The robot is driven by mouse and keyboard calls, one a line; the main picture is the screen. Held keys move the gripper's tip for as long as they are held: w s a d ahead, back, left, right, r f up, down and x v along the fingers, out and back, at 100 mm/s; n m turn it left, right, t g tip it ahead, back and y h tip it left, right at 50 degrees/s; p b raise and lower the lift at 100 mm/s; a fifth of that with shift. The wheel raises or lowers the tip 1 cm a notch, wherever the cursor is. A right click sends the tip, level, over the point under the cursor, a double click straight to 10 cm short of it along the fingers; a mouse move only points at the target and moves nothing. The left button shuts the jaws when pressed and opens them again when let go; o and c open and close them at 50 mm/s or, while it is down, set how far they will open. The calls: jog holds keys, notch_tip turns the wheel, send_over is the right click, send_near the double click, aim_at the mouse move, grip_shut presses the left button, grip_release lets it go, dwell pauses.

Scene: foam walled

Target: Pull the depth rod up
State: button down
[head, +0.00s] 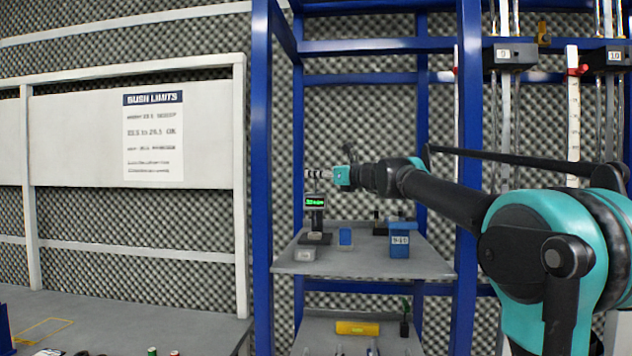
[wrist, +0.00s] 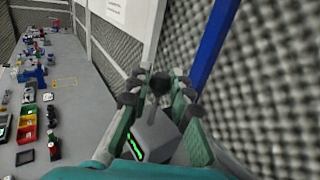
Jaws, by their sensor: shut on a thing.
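A depth gauge with a grey head and a lit green display (head: 315,201) stands on the rack's upper shelf, on a dark base. My gripper (head: 318,174) is just above its display in the head view. In the wrist view the gauge's grey head (wrist: 156,135) shows between the fingers, with green digits on its left side. A dark round end, which looks like the top of the depth rod (wrist: 159,86), lies between the fingertips of my gripper (wrist: 158,84). The gripper is shut on it. The rod's lower part is hidden.
The upper shelf (head: 430,268) also holds a grey block (head: 304,254), a small blue block (head: 345,237) and a blue box (head: 400,243). Blue rack posts (head: 262,150) stand either side. A crowded bench (wrist: 85,100) shows at left in the wrist view.

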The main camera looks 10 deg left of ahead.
notch_tip(320, 180, up, 2)
jog(key=shift+r, duration=0.1)
jog(key=c, duration=1.3)
grip_release()
jog(key=shift+c, duration=0.2)
jog(key=v, duration=1.2)
